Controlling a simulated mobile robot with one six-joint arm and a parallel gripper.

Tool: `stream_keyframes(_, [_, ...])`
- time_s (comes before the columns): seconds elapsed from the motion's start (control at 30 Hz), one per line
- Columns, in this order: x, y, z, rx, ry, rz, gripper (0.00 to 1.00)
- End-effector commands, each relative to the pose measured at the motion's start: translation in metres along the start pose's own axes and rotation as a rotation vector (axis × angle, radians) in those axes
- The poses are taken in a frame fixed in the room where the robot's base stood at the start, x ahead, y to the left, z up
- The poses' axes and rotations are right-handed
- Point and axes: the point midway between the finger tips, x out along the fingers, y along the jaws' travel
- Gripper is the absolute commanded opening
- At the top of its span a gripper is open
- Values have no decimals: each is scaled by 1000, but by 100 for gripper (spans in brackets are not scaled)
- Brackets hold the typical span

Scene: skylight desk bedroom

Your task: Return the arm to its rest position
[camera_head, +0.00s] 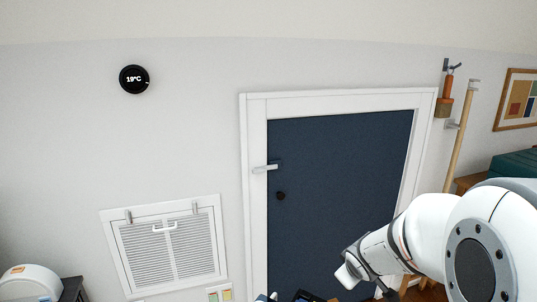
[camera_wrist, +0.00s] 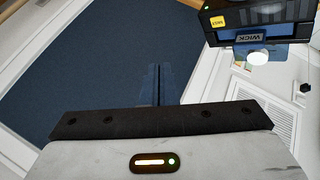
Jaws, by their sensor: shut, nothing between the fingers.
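My arm enters the head view from the right and bends down in front of the dark blue door (camera_head: 335,180). The fingers appear apart from the door. In the head view I cannot make out the fingertips at the lower edge.
Left of the door is a louvred wall vent (camera_head: 166,247) with a handle. A round thermostat (camera_head: 134,79) reads 19°C. A brush (camera_head: 446,88) and a wooden pole (camera_head: 461,140) hang right of the door.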

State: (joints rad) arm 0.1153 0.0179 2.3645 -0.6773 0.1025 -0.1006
Motion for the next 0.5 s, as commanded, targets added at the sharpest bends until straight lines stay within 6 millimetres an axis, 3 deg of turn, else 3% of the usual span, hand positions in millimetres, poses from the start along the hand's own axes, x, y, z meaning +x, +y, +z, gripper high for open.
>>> stream_keyframes(0.03, [-31,3,3,76,-42,8,0])
stream_keyframes(0.2, [-109,-21,31,345,-200,-49,0])
stream_keyframes(0.4, [-178,-69,52,559,-327,-191,0])
stream_keyframes(0.5, [-197,-85,57,611,-361,-247,0])
